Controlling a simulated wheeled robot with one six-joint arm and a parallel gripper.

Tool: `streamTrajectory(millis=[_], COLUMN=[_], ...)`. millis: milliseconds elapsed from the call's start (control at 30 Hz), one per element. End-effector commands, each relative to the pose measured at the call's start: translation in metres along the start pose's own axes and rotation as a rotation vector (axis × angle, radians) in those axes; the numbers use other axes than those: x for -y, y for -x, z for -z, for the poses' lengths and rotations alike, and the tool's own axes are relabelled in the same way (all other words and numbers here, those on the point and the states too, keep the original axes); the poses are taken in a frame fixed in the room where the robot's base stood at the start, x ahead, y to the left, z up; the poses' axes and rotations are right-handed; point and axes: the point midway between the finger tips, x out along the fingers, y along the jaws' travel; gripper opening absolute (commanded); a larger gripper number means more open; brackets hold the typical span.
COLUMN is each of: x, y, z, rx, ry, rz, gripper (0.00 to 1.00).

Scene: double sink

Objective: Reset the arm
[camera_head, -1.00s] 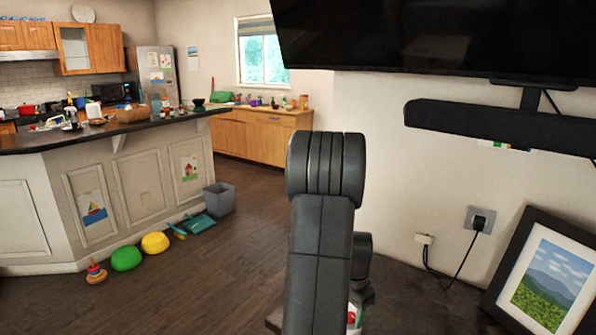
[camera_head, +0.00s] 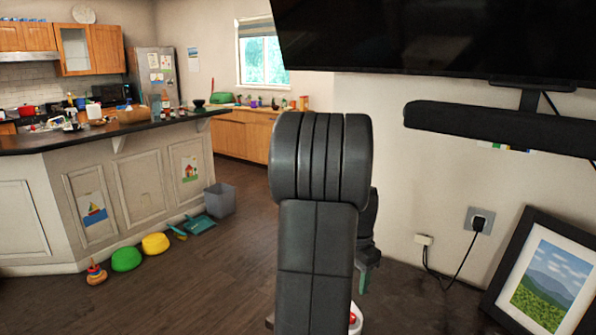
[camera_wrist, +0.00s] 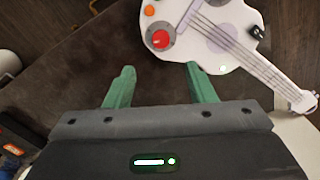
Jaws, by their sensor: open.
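My gripper (camera_wrist: 158,85) shows in the wrist view with its two green fingers apart and nothing between them. A white toy guitar (camera_wrist: 210,40) with a red knob lies on a dark brown surface just beyond the fingertips, its neck running to the lower right. In the head view my dark arm stands upright in the middle. A green part of my gripper (camera_head: 364,278) shows at the arm's lower right, mostly hidden behind it. A small white and red piece (camera_head: 354,318) shows at the bottom edge, largely covered by my arm.
A framed picture (camera_head: 545,275) leans at the right below a wall outlet (camera_head: 479,221). A wall screen (camera_head: 440,40) and black soundbar (camera_head: 500,130) are above.

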Motion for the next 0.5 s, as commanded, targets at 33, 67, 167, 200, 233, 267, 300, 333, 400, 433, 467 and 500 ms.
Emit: streamTrajectory(millis=[33, 67, 167, 200, 233, 267, 300, 333, 400, 433, 467, 500], x=[-0.001, 0.0, -0.001, 0.0, 0.0, 0.0, -0.001, -0.001, -0.001, -0.001, -0.001, -0.001], y=[-0.013, -0.019, -0.039, -0.047, -0.053, -0.059, -0.067, -0.073, -0.087, -0.093, -0.099, -0.107], z=[0.0, 0.0, 0.0, 0.0, 0.0, 0.0, -0.001, 0.0, 0.0, 0.0, 0.0, 0.0], rx=[0.003, 0.003, 0.003, 0.002, 0.003, 0.003, 0.003, 0.003, 0.003, 0.003, 0.003, 0.003], ry=[0.0, 0.0, 0.0, 0.0, 0.0, 0.0, 0.0, 0.0, 0.0, 0.0, 0.0, 0.0], rz=[-0.004, -0.004, -0.004, -0.003, -0.004, -0.003, -0.004, -0.003, -0.004, -0.003, -0.004, -0.004], gripper=[0.5, 0.5, 0.5, 0.5, 0.5, 0.5, 0.5, 0.5, 0.5, 0.5, 0.5, 0.5])
